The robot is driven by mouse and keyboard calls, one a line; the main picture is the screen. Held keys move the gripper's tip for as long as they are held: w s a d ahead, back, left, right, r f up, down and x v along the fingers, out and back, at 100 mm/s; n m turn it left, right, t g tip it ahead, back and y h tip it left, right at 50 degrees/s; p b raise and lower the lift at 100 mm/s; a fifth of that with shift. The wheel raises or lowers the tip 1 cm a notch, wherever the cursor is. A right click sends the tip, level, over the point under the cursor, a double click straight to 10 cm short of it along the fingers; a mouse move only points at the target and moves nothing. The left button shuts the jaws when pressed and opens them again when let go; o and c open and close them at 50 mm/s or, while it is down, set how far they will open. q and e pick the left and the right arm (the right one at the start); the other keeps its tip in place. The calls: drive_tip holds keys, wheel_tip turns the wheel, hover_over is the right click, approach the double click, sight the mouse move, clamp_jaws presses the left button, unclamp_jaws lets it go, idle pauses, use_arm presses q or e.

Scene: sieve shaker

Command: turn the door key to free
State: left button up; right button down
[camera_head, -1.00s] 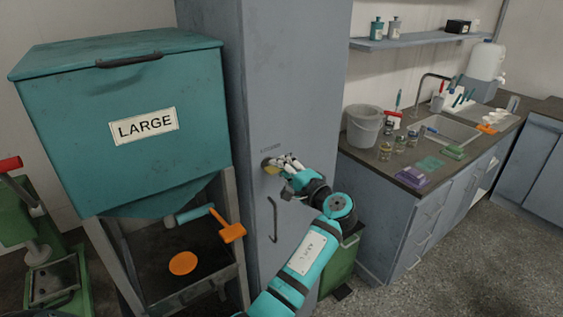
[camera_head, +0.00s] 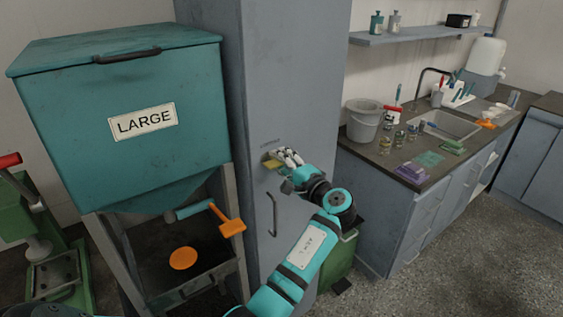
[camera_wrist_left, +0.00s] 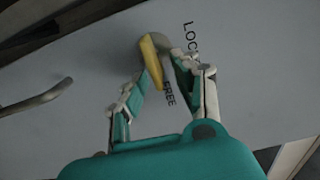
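The yellow door key (camera_head: 271,164) sits in a lock on the tall grey cabinet door (camera_head: 290,100), above the door's dark handle (camera_head: 273,215). My left gripper (camera_head: 284,158) is at the key. In the left wrist view the key (camera_wrist_left: 152,62) lies between the two fingers of the left gripper (camera_wrist_left: 163,75). The fingers are apart, with a gap between the key and the right-hand finger. The left-hand fingertip is close to the key; I cannot tell if it touches. "LOCK" and "FREE" are printed beside the lock, and the key's lower end is near "FREE". My right gripper is out of view.
A teal bin marked LARGE (camera_head: 120,85) stands left of the cabinet, with an orange-headed tool (camera_head: 228,222) below it. A green bin (camera_head: 340,262) stands on the floor behind my arm. A counter (camera_head: 400,165) with a bucket (camera_head: 363,122) and jars is at right.

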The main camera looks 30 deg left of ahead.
use_arm(q)
drive_tip(key=v, duration=0.7)
drive_tip(key=shift+d, duration=0.2)
drive_tip(key=shift+s, duration=0.1)
wheel_tip(320, 180, down, 25)
drive_tip(key=d+m+t+h, duration=0.2)
drive_tip(key=d+m+h, duration=0.1)
drive_tip(key=m+h, duration=0.25)
drive_tip(key=s+d+f+g+h, duration=0.15)
drive_tip(key=s+f, duration=0.25)
drive_tip(key=f, duration=0.4)
drive_tip(key=s+d+f+g+h, duration=0.1)
drive_tip(key=s+f+h, duration=0.25)
drive_tip(key=f, duration=0.55)
drive_tip(key=s+d+f+n+g+h, duration=0.1)
drive_tip(key=s+f+h, duration=0.1)
drive_tip(key=s+f, duration=0.7)
drive_tip(key=s+f+n+g+h, duration=0.2)
drive_tip(key=s+f, duration=0.3)
drive_tip(key=s, duration=0.7)
drive_tip(key=s+d+f+n+g+h, duration=0.1)
drive_tip(key=s+f, duration=0.6)
drive_tip(key=s, duration=0.4)
drive_tip(key=s+f+n+g+h, duration=0.1)
drive_tip(key=s+f+n, duration=0.1)
drive_tip(key=s, duration=1)
drive_tip(key=shift+s+a+f+n, duration=0.35)
drive_tip(key=shift+a+n, duration=0.1)
drive_tip(key=shift+n, duration=0.4)
